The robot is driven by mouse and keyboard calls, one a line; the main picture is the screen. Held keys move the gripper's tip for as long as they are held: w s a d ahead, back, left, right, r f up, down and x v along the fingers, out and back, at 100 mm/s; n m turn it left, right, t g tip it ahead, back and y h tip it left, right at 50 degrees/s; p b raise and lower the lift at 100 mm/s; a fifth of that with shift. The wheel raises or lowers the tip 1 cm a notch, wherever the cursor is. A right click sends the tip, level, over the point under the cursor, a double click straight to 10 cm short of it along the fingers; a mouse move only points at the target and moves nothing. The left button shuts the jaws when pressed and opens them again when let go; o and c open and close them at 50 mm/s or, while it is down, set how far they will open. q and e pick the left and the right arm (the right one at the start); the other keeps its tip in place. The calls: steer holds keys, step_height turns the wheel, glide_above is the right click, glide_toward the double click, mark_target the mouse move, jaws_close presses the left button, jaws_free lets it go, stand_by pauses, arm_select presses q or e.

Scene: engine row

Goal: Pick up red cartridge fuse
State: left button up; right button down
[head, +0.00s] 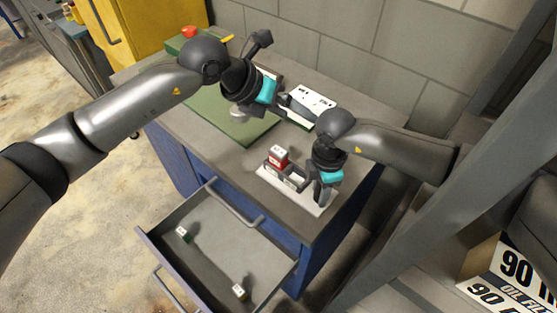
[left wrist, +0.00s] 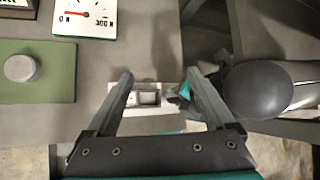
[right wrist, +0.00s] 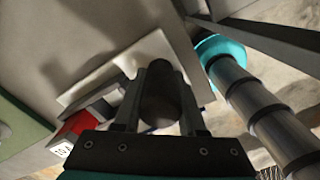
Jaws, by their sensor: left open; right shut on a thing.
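The red cartridge fuse (head: 279,155), a red block with a white label, stands in a dark holder on the white base plate (head: 320,208). It also shows at the lower left in the right wrist view (right wrist: 72,132). My left gripper (head: 297,106) is open and empty, held above the bench behind the fuse. In the left wrist view part of the base plate (left wrist: 148,87) lies between its fingers; I cannot make out the fuse there. My right gripper (head: 323,192) is shut on a dark round post or handle (right wrist: 160,92) at the plate's right end.
An open drawer (head: 205,210) holds two small white-labelled blocks (head: 183,232) (head: 239,291). A green mat (head: 215,125) with a grey round knob (head: 238,115) lies left of the plate. A white gauge (left wrist: 90,15) stands at the back. Grey bench top (head: 235,160) is bare between mat and plate.

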arm_select(q)
steer(key=s+a+f+m+y, duration=0.1)
steer(key=s+a+m+y, duration=0.15)
steer(key=a+y, duration=0.3)
glide_above(278, 151)
steer(key=s+a, duration=0.2)
step_height(278, 151, down, 6)
steer(key=shift+n+g+h, duration=0.3)
steer(key=shift+n+h, duration=0.05)
steer(key=shift+h, duration=0.1)
steer(key=shift+d+x, duration=0.1)
steer(key=shift+x, duration=1.3)
steer(key=shift+d+x, duration=0.15)
steer(key=shift+x, duration=1.25)
steer(key=shift+s, duration=0.1)
steer(key=shift+c, duration=0.3)
jaws_close()
